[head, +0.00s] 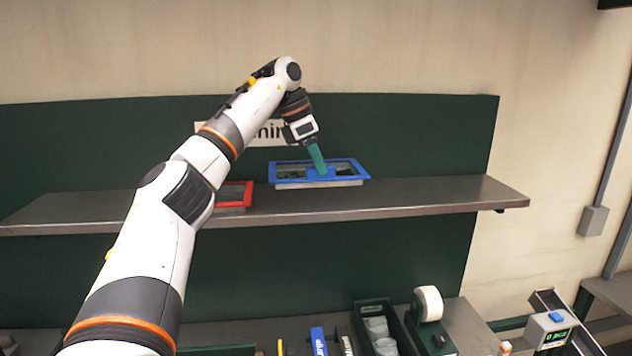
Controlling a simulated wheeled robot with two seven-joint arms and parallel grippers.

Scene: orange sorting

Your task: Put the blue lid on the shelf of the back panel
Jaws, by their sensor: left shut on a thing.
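The blue lid (345,177) is a flat blue frame with a dark, see-through middle. It is at the shelf (420,194) of the dark green back panel (420,130), right of the picture's middle. A pale rim shows under its front edge. My left gripper (320,170) reaches down from above and is shut on the lid near its middle. The lid looks level; I cannot tell whether it rests fully on the shelf. My right gripper is not in view.
A red-framed lid (233,195) lies on the shelf to the left, partly behind my left arm. The shelf's right part is clear. Below are a dark green bin (367,312), a tape dispenser (430,310) and a scale with a display (552,330).

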